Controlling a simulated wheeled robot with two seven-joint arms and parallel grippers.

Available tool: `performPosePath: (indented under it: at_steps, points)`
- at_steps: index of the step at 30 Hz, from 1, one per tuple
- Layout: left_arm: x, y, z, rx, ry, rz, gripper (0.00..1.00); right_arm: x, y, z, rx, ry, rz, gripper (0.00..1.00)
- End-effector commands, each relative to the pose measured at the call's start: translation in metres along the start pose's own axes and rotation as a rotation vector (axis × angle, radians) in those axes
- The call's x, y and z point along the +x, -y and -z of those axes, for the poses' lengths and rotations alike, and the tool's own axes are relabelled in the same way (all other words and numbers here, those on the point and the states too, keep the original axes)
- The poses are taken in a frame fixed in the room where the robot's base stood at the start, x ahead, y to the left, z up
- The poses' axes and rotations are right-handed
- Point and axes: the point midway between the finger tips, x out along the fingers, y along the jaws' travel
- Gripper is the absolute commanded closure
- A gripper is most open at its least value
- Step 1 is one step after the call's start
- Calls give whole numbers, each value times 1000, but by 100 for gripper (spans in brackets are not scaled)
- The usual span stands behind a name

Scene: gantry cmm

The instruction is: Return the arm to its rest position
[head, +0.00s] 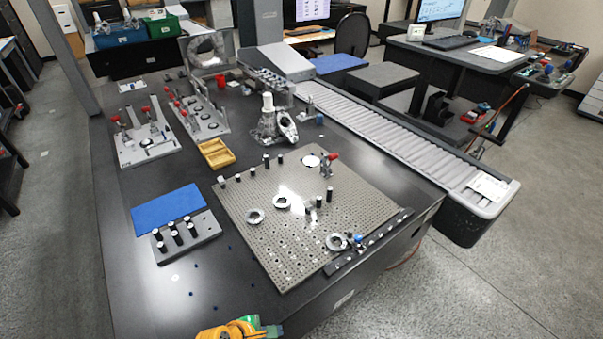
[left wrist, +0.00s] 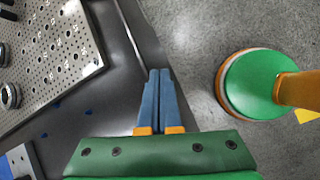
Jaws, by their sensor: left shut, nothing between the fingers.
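My left gripper (head: 270,331) shows only in part at the bottom edge of the head view, by the near edge of the black table (head: 165,290). In the left wrist view, the two blue fingers of my left gripper (left wrist: 160,75) lie together, shut with nothing between them. They point over the table's edge, with grey floor to the right. The perforated plate (head: 285,235) lies beyond the gripper and apart from it; it also shows in the left wrist view (left wrist: 65,62). My right gripper is in neither view.
A blue pad (head: 168,208) and a grey block with black pegs (head: 188,240) lie left of the plate. A yellow tray (head: 216,154) and clamp fixtures (head: 145,135) stand farther back. A roller conveyor (head: 400,137) runs along the right. The table's near left corner is mostly clear.

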Motion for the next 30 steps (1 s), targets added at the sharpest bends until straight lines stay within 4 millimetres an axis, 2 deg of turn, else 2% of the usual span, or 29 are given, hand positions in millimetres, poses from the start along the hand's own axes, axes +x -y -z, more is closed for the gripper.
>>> performPosePath:
  at_steps: [5, 8, 11, 12, 15, 18, 21, 30]
  points:
    - [12, 45, 56, 333, -140, 54, 100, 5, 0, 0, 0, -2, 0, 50]
    - [15, 80, 94, 613, -223, 129, 100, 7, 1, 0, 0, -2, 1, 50]
    - [11, 127, 136, 976, -283, 256, 100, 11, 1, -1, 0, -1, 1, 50]
    - [8, 149, 153, 1144, -292, 321, 100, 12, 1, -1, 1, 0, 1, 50]
    - [-6, 201, 186, 1563, -259, 492, 100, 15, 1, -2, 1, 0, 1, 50]
    - [-17, 234, 202, 1845, -194, 598, 100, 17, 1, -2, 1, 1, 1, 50]
    - [-21, 244, 206, 1951, -163, 632, 100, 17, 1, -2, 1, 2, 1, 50]
    - [-21, 243, 206, 1957, -163, 632, 100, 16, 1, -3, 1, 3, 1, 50]
